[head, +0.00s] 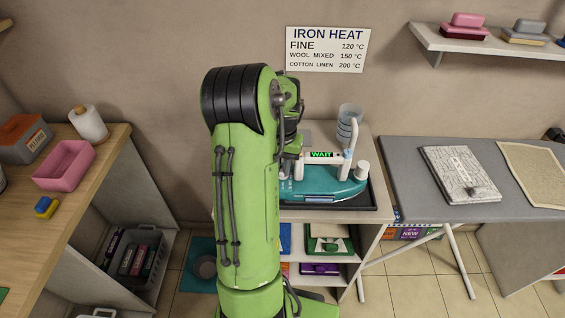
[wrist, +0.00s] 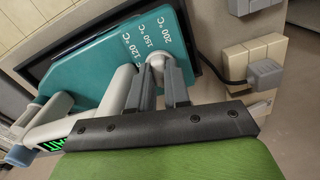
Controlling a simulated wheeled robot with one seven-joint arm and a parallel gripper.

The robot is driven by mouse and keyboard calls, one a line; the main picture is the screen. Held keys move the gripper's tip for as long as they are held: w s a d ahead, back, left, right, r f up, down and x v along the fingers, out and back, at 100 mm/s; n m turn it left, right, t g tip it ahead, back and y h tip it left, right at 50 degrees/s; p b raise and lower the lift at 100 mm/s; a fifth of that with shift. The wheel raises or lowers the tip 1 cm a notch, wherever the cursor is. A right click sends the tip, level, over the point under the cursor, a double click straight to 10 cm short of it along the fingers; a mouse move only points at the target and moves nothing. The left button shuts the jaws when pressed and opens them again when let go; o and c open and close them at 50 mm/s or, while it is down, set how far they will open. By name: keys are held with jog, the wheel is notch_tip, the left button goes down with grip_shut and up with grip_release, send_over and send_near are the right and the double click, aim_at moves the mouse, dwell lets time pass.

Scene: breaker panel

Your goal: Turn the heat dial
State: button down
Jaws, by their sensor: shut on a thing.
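The iron (head: 330,188) is teal and rests on a dark tray on the small cabinet; its display (head: 321,155) reads WAIT in green. In the wrist view the teal iron (wrist: 95,62) carries the marks 120, 150 and 200 °C along its end. The heat dial (wrist: 156,60) is a pale knob beside these marks. My gripper (wrist: 158,72) has its two grey fingers on either side of the dial, closed on it. The dial's pointer is hidden, so I cannot tell its setting. In the head view my arm hides the dial and gripper.
A wall sign (head: 325,49) lists FINE 120, WOOL MIXED 150 and COTTON LINEN 200 °C. A clear cup (head: 350,118) stands behind the iron. A grey ironing board (head: 395,165) is at right. A socket block (wrist: 250,62) with a plug is beside the iron.

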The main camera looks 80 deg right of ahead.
aim_at(281, 168)
jog(key=shift+m+p, duration=0.3)
jog(key=shift+m, duration=1.4)
jog(key=c, duration=1.1)
grip_release()
jog(key=shift+m, duration=0.3)
jog(key=shift+r, duration=0.1)
notch_tip(281, 168, up, 8)
jog(key=p, duration=0.6)
jog(key=shift+w, duration=0.15)
